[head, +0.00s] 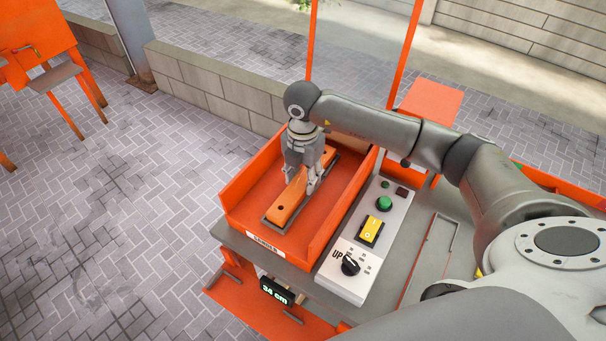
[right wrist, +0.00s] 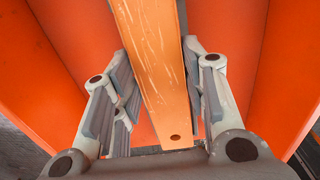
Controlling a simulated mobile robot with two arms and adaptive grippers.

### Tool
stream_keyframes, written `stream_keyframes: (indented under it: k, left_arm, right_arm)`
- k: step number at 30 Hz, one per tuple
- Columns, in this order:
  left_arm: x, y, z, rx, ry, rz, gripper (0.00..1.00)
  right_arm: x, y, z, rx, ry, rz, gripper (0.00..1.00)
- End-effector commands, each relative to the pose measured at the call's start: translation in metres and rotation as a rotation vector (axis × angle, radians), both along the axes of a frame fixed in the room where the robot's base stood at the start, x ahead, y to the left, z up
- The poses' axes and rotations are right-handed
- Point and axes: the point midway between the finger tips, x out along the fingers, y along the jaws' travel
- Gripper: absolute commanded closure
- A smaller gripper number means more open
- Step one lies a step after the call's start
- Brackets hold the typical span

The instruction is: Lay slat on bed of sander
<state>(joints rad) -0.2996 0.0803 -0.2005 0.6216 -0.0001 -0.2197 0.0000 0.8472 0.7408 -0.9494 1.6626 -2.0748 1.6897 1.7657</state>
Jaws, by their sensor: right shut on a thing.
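The orange slat (head: 285,210) is in the sander's orange bed (head: 245,195), lined up with the grey rectangular outline on the bed floor. A small dark hole shows near its near end. My right gripper (head: 303,182) reaches down from above and is shut on the slat across its width. In the right wrist view the slat (right wrist: 160,70) runs lengthwise between the finger pads, with pale scratches on its face. I cannot tell whether its underside touches the bed. My left gripper is not in view.
The bed has raised orange side walls. A control panel (head: 352,262) with a green button, a yellow switch and a black knob stands to its right. A small display (head: 276,290) reads 34 cm. Grey paving (head: 120,210) lies open at left.

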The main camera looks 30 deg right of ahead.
Motion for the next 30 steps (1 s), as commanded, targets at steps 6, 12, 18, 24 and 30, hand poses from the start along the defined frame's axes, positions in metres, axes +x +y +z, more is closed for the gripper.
stream_keyframes:
  k: [6, 12, 18, 24, 30]
  left_arm:
    - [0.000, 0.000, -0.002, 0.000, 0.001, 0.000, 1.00]
    - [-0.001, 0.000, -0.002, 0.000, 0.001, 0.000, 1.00]
    - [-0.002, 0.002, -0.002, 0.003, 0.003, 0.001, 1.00]
    - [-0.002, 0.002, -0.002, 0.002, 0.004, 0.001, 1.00]
    - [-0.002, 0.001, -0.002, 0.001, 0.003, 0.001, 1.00]
  right_arm:
    - [0.000, 0.000, -0.002, 0.001, -0.001, 0.000, 0.49]
    - [0.000, 0.000, -0.002, 0.001, -0.001, 0.000, 0.35]
    - [0.000, 0.000, -0.002, -0.001, 0.001, 0.000, 0.35]
    - [0.001, 0.000, 0.016, 0.001, -0.002, 0.001, 0.35]
    - [0.001, 0.000, 0.059, 0.000, -0.004, 0.000, 0.35]
